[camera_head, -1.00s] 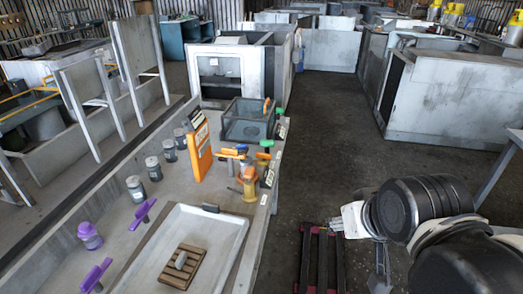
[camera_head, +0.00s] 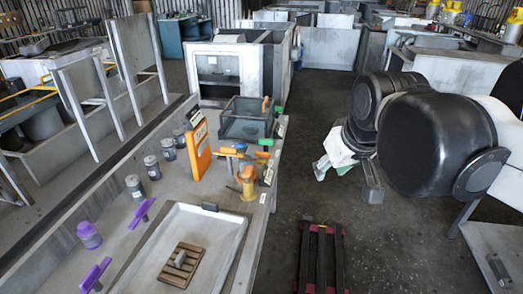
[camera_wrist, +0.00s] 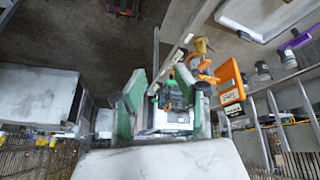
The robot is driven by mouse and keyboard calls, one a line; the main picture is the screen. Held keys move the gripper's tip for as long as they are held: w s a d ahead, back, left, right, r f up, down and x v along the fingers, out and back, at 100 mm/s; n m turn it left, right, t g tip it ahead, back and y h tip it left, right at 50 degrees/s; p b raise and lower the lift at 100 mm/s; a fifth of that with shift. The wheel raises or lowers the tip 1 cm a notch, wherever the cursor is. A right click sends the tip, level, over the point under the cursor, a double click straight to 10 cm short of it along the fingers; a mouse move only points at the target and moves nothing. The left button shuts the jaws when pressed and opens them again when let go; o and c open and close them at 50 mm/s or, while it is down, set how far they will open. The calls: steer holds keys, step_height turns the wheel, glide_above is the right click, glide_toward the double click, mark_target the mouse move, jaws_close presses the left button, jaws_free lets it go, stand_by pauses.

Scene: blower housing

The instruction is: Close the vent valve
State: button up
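Several valve-like parts with coloured handles stand on the grey bench; I cannot tell which is the vent valve. A yellow-bodied one with an orange handle (camera_head: 247,182) is near the bench's right edge and also shows in the wrist view (camera_wrist: 201,46). Green and orange handles (camera_head: 264,148) show near the mesh box. My gripper (camera_wrist: 168,95) has its green fingers spread apart, with nothing seen held between them. In the head view it is over the floor, right of the bench, partly hidden by my arm.
A mesh box (camera_head: 246,119) and an upright orange panel (camera_head: 199,150) stand on the bench (camera_head: 262,214). A pale tray (camera_head: 227,226) holds a wooden rack (camera_head: 182,263). A dark red pallet (camera_head: 320,258) lies on the floor, which is otherwise clear beside the bench.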

steer(key=w+a+r+n+g, duration=0.1)
steer(key=w+r, duration=0.1)
steer(key=w, duration=0.4)
steer(key=w+a+r+n, duration=0.1)
steer(key=w+r+n, duration=0.15)
steer(key=w, duration=0.45)
steer(key=n+g+p, duration=0.1)
steer(key=n+g, duration=0.4)
steer(key=n, duration=0.3)
glide_above(262, 154)
step_height(262, 154, down, 17)
steer(key=f, duration=1.4)
steer(key=shift+w+d+f, duration=0.15)
steer(key=shift+w+f, duration=0.15)
jaws_close()
